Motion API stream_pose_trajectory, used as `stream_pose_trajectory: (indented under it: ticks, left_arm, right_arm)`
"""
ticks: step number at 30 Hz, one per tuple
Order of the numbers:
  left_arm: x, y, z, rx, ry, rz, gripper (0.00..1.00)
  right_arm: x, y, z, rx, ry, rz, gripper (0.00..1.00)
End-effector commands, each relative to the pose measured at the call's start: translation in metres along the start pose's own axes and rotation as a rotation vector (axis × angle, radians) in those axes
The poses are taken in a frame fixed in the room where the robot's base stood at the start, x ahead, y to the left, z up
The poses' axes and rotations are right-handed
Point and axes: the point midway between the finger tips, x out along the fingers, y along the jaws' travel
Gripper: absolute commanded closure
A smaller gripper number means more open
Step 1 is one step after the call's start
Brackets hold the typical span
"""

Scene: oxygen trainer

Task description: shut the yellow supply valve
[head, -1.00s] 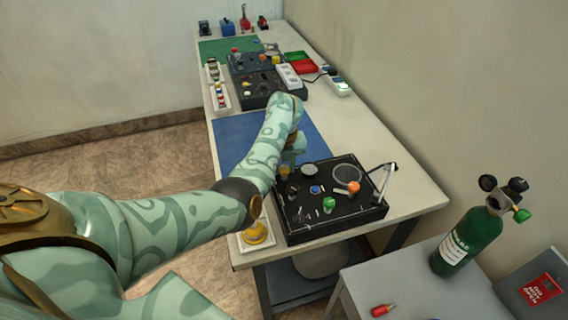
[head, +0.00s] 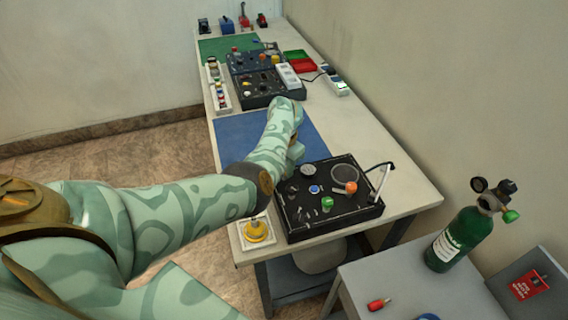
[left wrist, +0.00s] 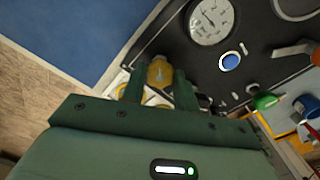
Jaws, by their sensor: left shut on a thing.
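The black trainer panel (head: 318,218) lies at the near end of the long table. Its yellow supply valve (left wrist: 160,70) shows in the left wrist view, at the panel's edge next to the blue mat. My left gripper (left wrist: 160,86) has its two green fingers on either side of this yellow knob and is shut on it. In the head view my left arm reaches in from the left and hides the yellow knob and the fingertips. The knob's angle is hard to tell. My right gripper is not in view.
The panel also bears a gauge (left wrist: 212,20), a blue button (head: 315,189), a green knob (head: 327,203) and an orange knob (head: 351,187). A yellow wheel on a white plate (head: 243,243) sits at the table's corner. A green cylinder (head: 462,240) stands on the grey table at right.

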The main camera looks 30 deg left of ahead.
Motion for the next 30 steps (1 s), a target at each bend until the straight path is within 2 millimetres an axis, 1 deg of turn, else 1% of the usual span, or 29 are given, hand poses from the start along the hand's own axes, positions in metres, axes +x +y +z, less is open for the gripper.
stream_pose_trajectory:
  ticks: [3, 18, 24, 30]
  left_arm:
    - [-0.003, 0.000, 0.001, 0.110, -0.003, 0.000, 0.93]
    - [-0.003, 0.000, 0.001, 0.561, -0.003, 0.001, 0.93]
    - [-0.003, -0.001, 0.001, 0.689, -0.004, 0.000, 0.93]
    - [-0.002, 0.000, 0.001, 0.769, -0.004, 0.001, 0.93]
  right_arm:
    - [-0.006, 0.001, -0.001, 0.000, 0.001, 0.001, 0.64]
    - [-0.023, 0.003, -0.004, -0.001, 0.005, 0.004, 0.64]
    - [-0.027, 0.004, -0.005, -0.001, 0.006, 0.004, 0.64]
    - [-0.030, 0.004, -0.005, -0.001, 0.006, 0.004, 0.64]
